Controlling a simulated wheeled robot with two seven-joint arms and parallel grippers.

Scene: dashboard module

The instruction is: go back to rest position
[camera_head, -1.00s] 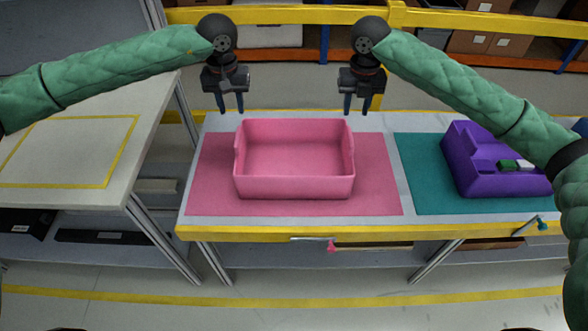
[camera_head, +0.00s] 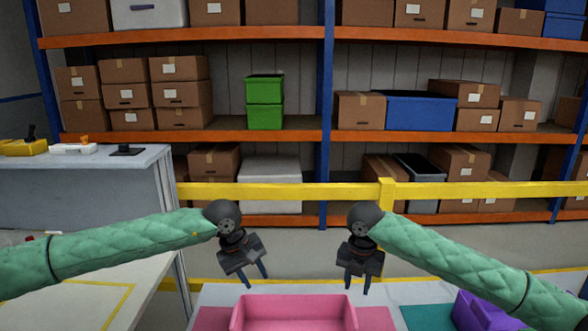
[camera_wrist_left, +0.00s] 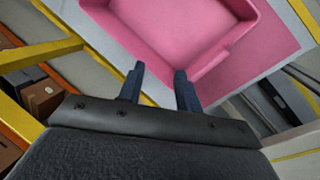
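My left gripper (camera_head: 257,278) hangs in the air in front of the table, above and behind the left part of the pink bin (camera_head: 293,312). Its fingers are apart with nothing between them; they also show in the left wrist view (camera_wrist_left: 160,84) with the bin (camera_wrist_left: 190,35) beyond. My right gripper (camera_head: 357,285) hangs to the right of it, above the bin's right far corner. Its two fingers are apart and empty. Only the upper part of the bin shows in the head view. It stands on a pink mat (camera_head: 376,318).
A pale side table (camera_head: 75,300) stands at the left. A yellow rail (camera_head: 330,190) runs behind, before shelves with boxes. The space around both grippers is free.

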